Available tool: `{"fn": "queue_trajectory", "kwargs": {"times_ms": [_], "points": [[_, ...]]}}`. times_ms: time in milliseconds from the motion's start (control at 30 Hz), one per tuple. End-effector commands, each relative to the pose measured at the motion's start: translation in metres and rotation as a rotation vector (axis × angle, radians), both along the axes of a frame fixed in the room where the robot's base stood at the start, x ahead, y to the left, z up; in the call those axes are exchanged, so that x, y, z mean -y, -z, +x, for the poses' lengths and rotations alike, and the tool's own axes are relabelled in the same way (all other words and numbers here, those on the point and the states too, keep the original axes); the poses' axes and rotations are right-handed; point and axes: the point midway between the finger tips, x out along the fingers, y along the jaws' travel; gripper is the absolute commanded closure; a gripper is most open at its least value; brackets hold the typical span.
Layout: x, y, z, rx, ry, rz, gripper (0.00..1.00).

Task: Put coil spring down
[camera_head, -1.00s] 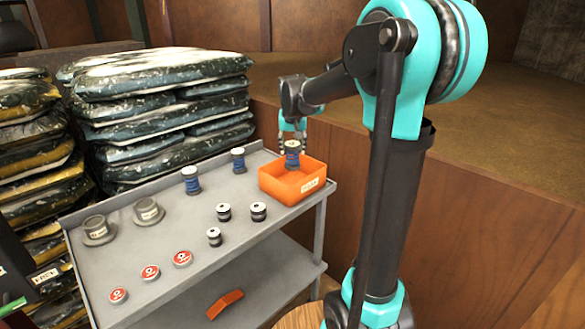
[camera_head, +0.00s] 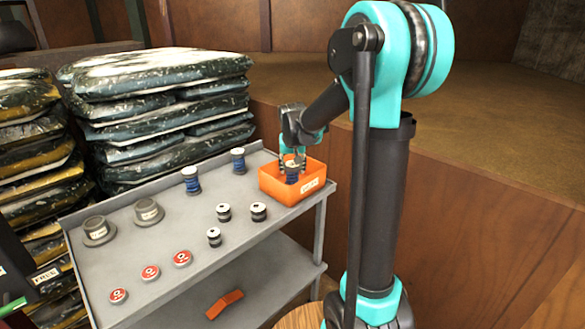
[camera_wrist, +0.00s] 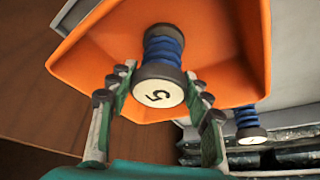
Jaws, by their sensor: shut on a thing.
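A blue coil spring (camera_head: 292,172) with dark end caps is inside the orange bin (camera_head: 280,192) at the cart's right end. My gripper (camera_head: 292,163) reaches down into the bin from above, shut on the spring's upper end. In the wrist view the coil spring (camera_wrist: 163,65) has a white cap face marked 5, between the fingers of my gripper (camera_wrist: 158,92). The orange bin (camera_wrist: 95,55) surrounds it there. I cannot tell whether the spring's lower end touches the bin floor.
The grey cart top (camera_head: 150,235) also holds two more blue springs (camera_head: 191,181), small black-and-white spools (camera_head: 258,211), red-topped discs (camera_head: 182,258) and grey flanged caps (camera_head: 148,212). Stacked bags (camera_head: 160,95) stand behind. A wooden wall (camera_head: 450,200) is close on the right.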

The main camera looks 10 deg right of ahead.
Motion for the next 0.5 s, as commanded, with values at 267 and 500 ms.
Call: {"fn": "queue_trajectory", "kwargs": {"times_ms": [267,500], "points": [[0.0000,0.0009,0.0001,0.000,0.000,0.000,0.30],[0.0000,0.0002,0.0000,0.000,0.000,0.000,0.30]]}}
